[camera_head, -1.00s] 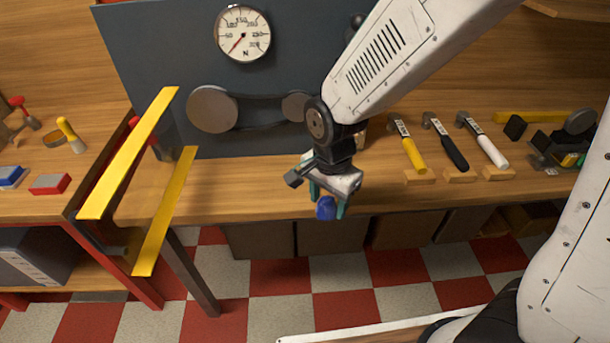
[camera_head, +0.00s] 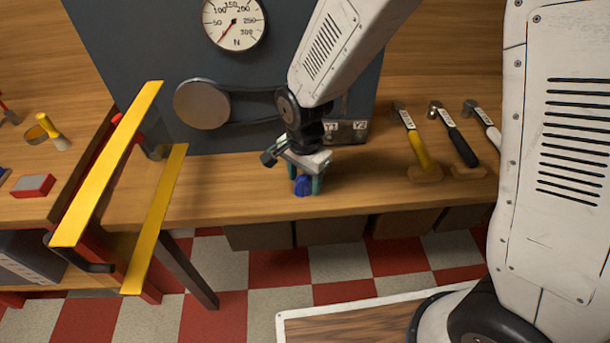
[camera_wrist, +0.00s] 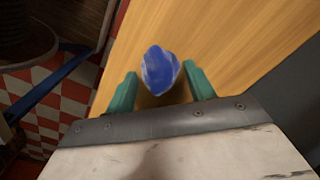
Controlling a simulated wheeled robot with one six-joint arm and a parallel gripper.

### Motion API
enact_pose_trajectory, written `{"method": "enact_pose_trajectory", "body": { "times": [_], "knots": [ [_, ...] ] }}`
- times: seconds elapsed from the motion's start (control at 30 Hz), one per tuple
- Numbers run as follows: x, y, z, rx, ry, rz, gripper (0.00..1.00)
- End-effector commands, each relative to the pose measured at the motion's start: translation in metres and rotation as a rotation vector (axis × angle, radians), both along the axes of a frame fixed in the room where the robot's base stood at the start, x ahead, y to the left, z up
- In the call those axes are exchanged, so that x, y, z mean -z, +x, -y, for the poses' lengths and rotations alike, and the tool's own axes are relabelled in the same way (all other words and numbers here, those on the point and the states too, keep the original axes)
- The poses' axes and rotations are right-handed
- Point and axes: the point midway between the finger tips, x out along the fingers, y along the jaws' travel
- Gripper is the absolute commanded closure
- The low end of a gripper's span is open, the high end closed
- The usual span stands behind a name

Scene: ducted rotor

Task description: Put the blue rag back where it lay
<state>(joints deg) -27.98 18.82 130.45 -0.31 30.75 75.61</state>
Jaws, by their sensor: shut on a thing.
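The blue rag (camera_head: 303,187) is a small crumpled bundle at the green fingertips of my gripper (camera_head: 306,182). In the wrist view the rag (camera_wrist: 159,71) sits between the two green fingers of my gripper (camera_wrist: 161,80), and my gripper is shut on it. In the head view the gripper points down over the front part of the wooden workbench (camera_head: 230,190). In the wrist view bare bench wood (camera_wrist: 225,35) lies behind the rag. I cannot tell whether the rag touches the wood.
Yellow rails (camera_head: 110,165) stand left of my gripper. A dark panel with a round gauge (camera_head: 234,22) and belt pulleys (camera_head: 202,104) rises behind. Hammers with yellow (camera_head: 418,150) and black (camera_head: 462,148) handles lie to the right. Bench wood around my gripper is clear.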

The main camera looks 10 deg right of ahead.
Motion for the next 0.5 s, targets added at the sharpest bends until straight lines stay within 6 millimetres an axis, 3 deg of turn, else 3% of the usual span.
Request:
{"method": "enact_pose_trajectory", "body": {
  "times": [0.1, 0.13, 0.2, 0.5],
  "knots": [
    [0.0, -0.0004, 0.0, -0.001, -0.001, -0.001, 0.65],
    [0.0, -0.0006, -0.0002, -0.001, -0.001, -0.001, 0.41],
    [-0.0001, -0.0005, -0.0004, -0.001, -0.001, -0.001, 0.25],
    [-0.0018, -0.0007, -0.0017, -0.003, 0.0, 0.0, 0.25]
  ]
}}
